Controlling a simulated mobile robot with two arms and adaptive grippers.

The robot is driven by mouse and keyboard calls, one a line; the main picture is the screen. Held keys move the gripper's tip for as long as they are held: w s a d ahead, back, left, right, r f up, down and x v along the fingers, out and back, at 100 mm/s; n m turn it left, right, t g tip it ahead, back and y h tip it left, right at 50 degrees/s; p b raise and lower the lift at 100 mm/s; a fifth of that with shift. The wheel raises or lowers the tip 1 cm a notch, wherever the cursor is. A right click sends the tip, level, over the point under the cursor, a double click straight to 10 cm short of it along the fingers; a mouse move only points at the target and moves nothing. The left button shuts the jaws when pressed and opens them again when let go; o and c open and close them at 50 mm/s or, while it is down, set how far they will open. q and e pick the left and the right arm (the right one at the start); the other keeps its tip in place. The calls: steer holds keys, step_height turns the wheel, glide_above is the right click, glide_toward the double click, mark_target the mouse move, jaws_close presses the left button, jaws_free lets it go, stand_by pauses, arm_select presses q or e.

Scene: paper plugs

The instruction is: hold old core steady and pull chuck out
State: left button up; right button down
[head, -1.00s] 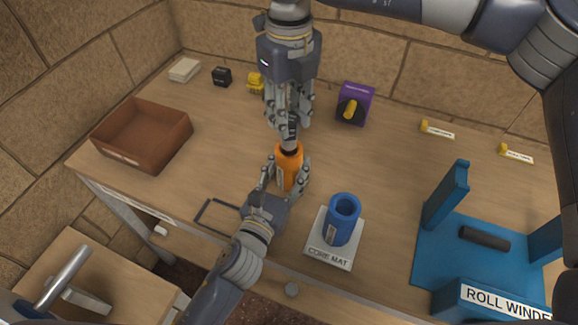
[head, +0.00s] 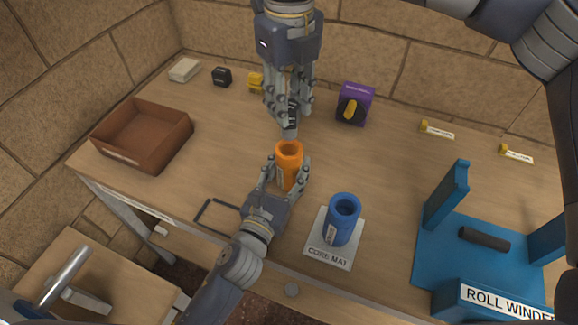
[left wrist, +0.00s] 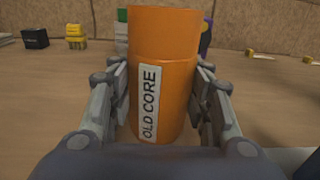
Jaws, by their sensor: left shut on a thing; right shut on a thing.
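The orange old core (head: 289,152) stands upright on the table, its open top showing. It fills the middle of the left wrist view (left wrist: 165,75), with its OLD CORE label towards me. My left gripper (head: 285,180) is shut on it, one finger on each side. The fingers hide the chuck's upper part.
A blue core (head: 342,222) stands on the white core mat (head: 325,257) to the right. The blue roll winder (head: 440,255) with a dark roller (head: 485,238) is at far right. A brown tray (head: 118,155) is at left. A purple box (head: 356,92) with a yellow knob stands behind.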

steer(key=shift+r, duration=0.35)
arm_select(q)
steer(key=o, duration=1.4)
